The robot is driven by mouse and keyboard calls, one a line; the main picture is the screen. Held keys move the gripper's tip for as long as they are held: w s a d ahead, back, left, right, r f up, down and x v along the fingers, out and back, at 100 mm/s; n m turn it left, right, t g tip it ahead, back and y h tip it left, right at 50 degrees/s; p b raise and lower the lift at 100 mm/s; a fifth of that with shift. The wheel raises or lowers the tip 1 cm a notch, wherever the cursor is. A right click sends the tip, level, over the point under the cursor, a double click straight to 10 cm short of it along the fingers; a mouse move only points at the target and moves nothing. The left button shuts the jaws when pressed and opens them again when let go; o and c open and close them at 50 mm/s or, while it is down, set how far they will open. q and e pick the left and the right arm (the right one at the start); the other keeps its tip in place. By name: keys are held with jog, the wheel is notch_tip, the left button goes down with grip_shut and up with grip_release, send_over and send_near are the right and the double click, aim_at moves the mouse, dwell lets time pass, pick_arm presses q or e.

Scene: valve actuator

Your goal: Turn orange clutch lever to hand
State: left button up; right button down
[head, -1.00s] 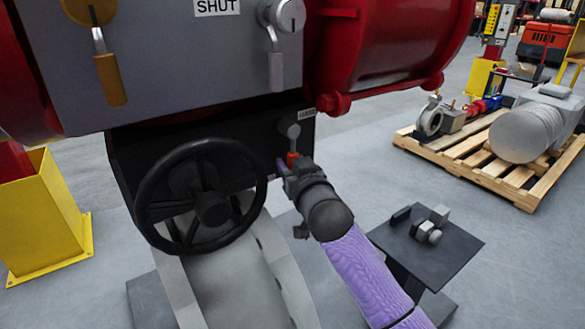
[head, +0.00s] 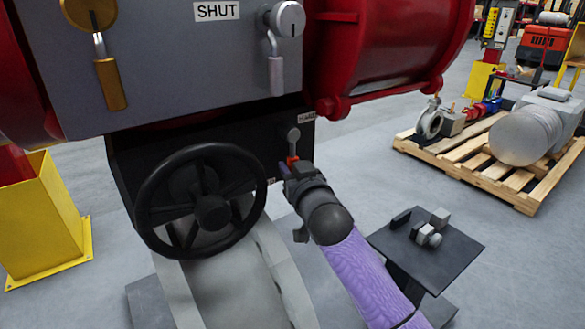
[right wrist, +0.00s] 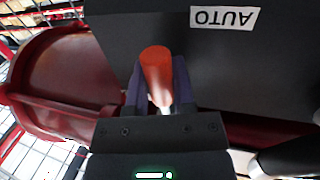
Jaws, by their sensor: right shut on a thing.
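The orange clutch lever (head: 292,160) hangs down from a grey pivot on the black gearbox face, right of the black handwheel (head: 212,212). In the right wrist view the orange lever grip (right wrist: 156,68) lies between the dark fingers. My right gripper (head: 286,169) is shut on it, reaching in from the lower right, and it also shows in the right wrist view (right wrist: 156,90). A white AUTO label (right wrist: 224,17) appears upside down beside the lever. A small label above the pivot is hard to read. My left gripper is out of view.
A grey cabinet (head: 190,75) marked SHUT and a red cylinder (head: 390,50) overhang the gearbox. A small dark stand (head: 455,252) with grey parts is right of my arm. A pallet (head: 470,170) stands farther right, a yellow post (head: 45,220) left.

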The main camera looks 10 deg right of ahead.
aim_at(310, 133)
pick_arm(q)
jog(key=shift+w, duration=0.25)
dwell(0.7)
